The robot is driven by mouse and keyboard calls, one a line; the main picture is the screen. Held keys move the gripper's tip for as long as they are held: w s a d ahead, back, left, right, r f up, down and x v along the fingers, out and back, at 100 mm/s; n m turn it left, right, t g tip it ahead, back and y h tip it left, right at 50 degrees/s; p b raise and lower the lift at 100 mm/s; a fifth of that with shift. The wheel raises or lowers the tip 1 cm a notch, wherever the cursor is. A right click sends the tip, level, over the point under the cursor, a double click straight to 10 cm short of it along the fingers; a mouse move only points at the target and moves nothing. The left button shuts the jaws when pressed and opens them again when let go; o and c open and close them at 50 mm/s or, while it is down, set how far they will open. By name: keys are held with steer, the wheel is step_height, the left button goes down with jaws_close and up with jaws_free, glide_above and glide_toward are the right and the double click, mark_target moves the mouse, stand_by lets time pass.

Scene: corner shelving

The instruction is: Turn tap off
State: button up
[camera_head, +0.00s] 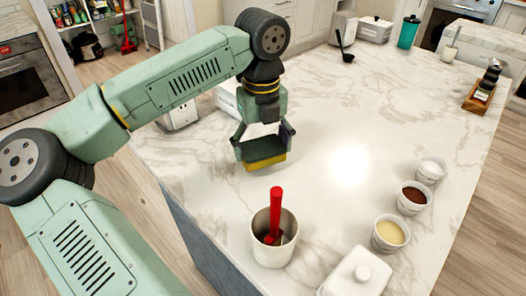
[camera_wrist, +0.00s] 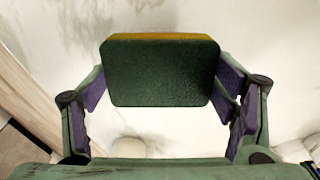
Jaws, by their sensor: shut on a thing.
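No tap shows in either view. My gripper (camera_head: 264,146) is shut on a green and yellow sponge (camera_head: 265,162), which it holds above the marble counter (camera_head: 330,120). In the wrist view the dark green face of the sponge (camera_wrist: 160,78) fills the middle, with a yellow edge at its top. The purple-padded fingers of my gripper (camera_wrist: 160,92) are on its left and right sides.
A white cup (camera_head: 272,248) with a red-handled utensil (camera_head: 275,208) stands in front of the sponge. Several small bowls, including a yellow-filled one (camera_head: 389,234), line the right side. A white lidded dish (camera_head: 356,274) is at front. The counter's middle is clear.

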mark_target(263, 146)
steer(key=shift+w+d+f, duration=0.1)
steer(key=shift+f, duration=1.5)
steer(key=shift+f, duration=0.1)
steer(key=shift+f, duration=0.1)
steer(key=o, duration=0.8)
steer(key=shift+r+p, duration=0.2)
steer(key=shift+p, duration=0.4)
step_height(263, 146, up, 10)
steer(key=shift+r+b, duration=0.25)
steer(key=shift+b, duration=0.95)
